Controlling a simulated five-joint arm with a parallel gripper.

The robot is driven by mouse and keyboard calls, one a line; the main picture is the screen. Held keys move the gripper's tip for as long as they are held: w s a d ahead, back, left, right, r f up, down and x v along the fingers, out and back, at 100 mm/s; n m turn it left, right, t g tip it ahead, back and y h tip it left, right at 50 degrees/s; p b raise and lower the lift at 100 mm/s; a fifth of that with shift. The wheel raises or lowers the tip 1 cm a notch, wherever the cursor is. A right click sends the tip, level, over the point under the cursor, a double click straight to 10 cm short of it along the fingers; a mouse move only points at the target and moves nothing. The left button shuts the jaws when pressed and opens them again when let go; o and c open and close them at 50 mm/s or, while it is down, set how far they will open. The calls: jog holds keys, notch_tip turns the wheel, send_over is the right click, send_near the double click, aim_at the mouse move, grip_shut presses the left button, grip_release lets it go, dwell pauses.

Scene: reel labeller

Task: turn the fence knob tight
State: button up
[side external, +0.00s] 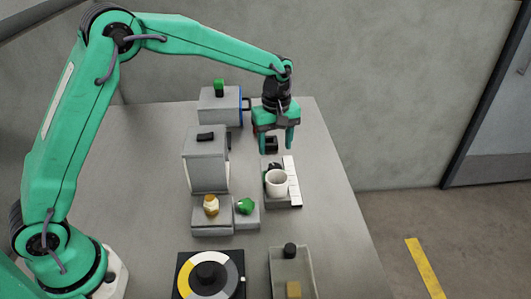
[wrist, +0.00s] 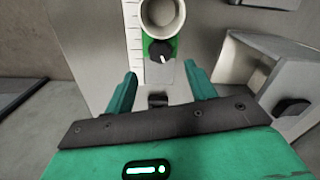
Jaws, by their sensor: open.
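A black knob with a white pointer line (wrist: 160,51) sits on a green and grey mount beside a white scale (wrist: 132,32) in the wrist view. I take it as the fence knob. In the side view its dark shape (side external: 272,166) is partly hidden behind a white cup-like ring (side external: 277,182). My gripper (side external: 276,148) points down above it, fingers apart with clear space below. In the wrist view my gripper (wrist: 164,82) has its two green fingers spread, and the knob lies beyond their tips, not between them. Nothing is held.
A grey box with a black top knob (side external: 205,160) stands left of my gripper, and another with a green button (side external: 219,105) behind it. Brass (side external: 211,204) and green (side external: 245,205) knobs sit nearer. A dial (side external: 209,274) and open tray (side external: 292,268) lie in front.

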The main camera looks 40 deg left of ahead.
aim_at(274, 165)
jog(key=shift+f, duration=3.5)
jog(key=shift+c, duration=0.2)
jog(key=c, duration=0.9)
